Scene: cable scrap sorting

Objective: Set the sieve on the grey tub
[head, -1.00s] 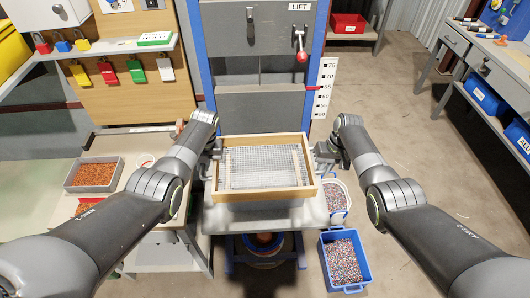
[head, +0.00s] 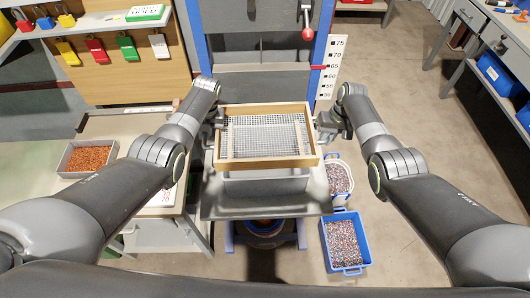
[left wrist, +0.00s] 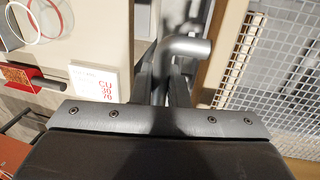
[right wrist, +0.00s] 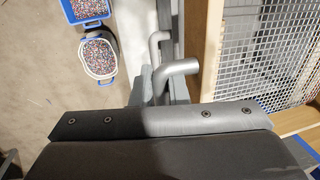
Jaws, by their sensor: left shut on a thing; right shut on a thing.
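The sieve (head: 265,161), a wooden frame with wire mesh, is between my grippers, roughly level. It also shows at the right of the left wrist view (left wrist: 232,50). My left gripper (head: 218,121) is shut on its left metal handle (left wrist: 187,47). My right gripper (head: 324,126) is shut on its right handle (right wrist: 178,68). The grey tub (head: 265,187) is directly below the sieve; only its front wall shows. The sieve hides the tub's opening, and I cannot tell whether they touch.
The tub stands on a grey lift platform (head: 235,208). A blue crate (head: 345,270) and a white bucket (head: 345,188) of granules stand on the floor at right. A bench with a tray of orange-brown granules (head: 88,157) is at left.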

